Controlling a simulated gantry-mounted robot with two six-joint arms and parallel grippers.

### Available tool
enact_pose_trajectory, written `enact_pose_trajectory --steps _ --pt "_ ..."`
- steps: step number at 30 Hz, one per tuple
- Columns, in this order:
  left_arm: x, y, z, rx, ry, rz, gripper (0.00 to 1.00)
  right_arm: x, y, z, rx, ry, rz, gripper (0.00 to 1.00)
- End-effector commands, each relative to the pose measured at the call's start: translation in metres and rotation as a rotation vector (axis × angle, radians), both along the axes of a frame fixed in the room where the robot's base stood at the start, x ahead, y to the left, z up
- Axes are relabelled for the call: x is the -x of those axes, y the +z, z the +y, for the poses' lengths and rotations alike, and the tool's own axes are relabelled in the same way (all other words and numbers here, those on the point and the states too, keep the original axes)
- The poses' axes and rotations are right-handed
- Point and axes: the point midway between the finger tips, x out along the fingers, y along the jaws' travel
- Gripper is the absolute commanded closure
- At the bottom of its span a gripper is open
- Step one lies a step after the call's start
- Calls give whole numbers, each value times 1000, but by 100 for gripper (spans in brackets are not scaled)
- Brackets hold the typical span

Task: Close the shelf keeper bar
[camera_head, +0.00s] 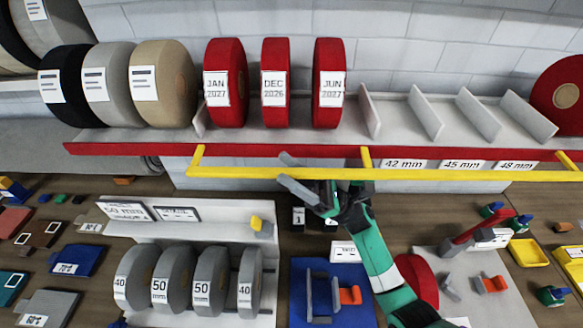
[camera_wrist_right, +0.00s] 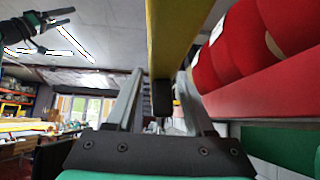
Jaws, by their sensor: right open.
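The yellow keeper bar (camera_head: 480,174) runs across the front of the shelf, a little ahead of the red shelf edge (camera_head: 130,149). My right gripper (camera_head: 287,174) is open at the bar, left of its middle, with one finger above it and one below in the head view. In the right wrist view the bar (camera_wrist_right: 175,35) passes between the open fingers (camera_wrist_right: 165,100); contact cannot be told. Three red rolls (camera_head: 225,75) labelled JAN, DEC and JUN stand on the shelf behind. My left gripper (camera_wrist_right: 55,32) shows only in the right wrist view, fingers apart.
Black, grey and tan rolls (camera_head: 160,85) stand at the shelf's left; empty divided slots (camera_head: 430,115) are at right. Below are a rack of grey rolls (camera_head: 170,280), a blue fixture (camera_head: 330,290) and a red-handled tool (camera_head: 480,237). Free air lies in front of the shelf.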

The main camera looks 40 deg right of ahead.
Motion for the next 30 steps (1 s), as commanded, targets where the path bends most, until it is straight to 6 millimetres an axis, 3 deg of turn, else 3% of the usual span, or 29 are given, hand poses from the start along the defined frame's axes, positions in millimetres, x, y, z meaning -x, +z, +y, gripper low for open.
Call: enact_pose_trajectory --steps 3,12,30 --pt "0 0 0 0 0 0 8 0 0 0 0 0 0 50" --pt "0 0 0 0 0 0 8 0 0 -1 -1 -1 1 100" --pt "0 0 0 0 0 0 8 -1 -2 -2 -4 -4 6 100"
